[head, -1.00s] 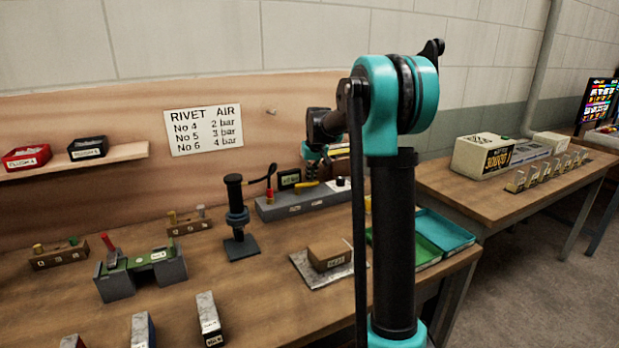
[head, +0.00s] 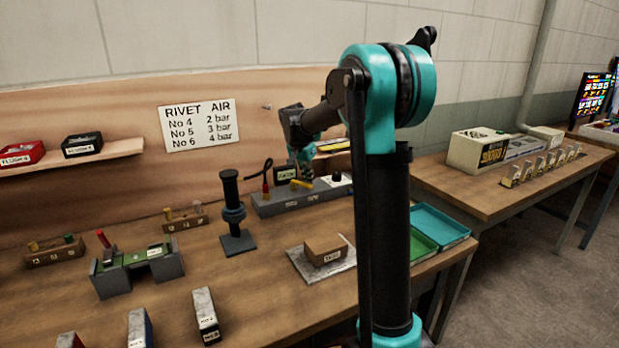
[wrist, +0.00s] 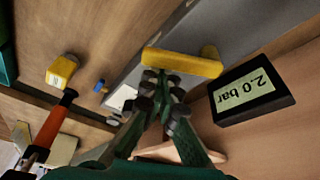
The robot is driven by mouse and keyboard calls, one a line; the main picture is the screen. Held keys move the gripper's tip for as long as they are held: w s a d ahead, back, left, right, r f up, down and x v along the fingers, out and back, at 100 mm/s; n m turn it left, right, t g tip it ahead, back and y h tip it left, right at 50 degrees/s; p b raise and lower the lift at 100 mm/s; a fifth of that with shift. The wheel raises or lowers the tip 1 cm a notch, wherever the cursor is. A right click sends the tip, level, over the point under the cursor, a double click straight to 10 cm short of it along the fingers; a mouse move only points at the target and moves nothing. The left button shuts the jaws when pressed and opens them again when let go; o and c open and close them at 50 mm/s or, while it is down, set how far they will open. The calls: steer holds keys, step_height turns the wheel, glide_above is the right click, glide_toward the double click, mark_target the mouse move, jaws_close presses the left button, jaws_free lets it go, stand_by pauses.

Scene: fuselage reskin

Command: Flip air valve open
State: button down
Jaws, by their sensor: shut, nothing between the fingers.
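The air valve's yellow lever (head: 302,184) is on the grey air unit (head: 290,201) at the back of the bench. In the wrist view the yellow lever (wrist: 182,64) lies across the grey top, with a rounded yellow knob at one end. My gripper (wrist: 162,82) is shut and empty, its fingertips right beside the lever's long side; I cannot tell if they touch. The head view shows my gripper (head: 303,172) just above the lever, partly covering the unit. A black display (wrist: 254,96) beside the lever reads 2.0 bar.
A black upright tool (head: 232,210) stands left of the unit. A brown block (head: 324,250) on a plate is in front. Green and teal trays (head: 440,226) are to the right. In the wrist view, a red-and-black handle (wrist: 50,125) is at left.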

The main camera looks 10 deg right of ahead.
steer(key=shift+s+a+m, duration=0.1)
steer(key=shift+s+m, duration=0.1)
steer(key=shift+m, duration=0.3)
steer(key=shift+s+d, duration=0.45)
steer(key=shift+s, duration=0.2)
steer(key=shift+r, duration=0.1)
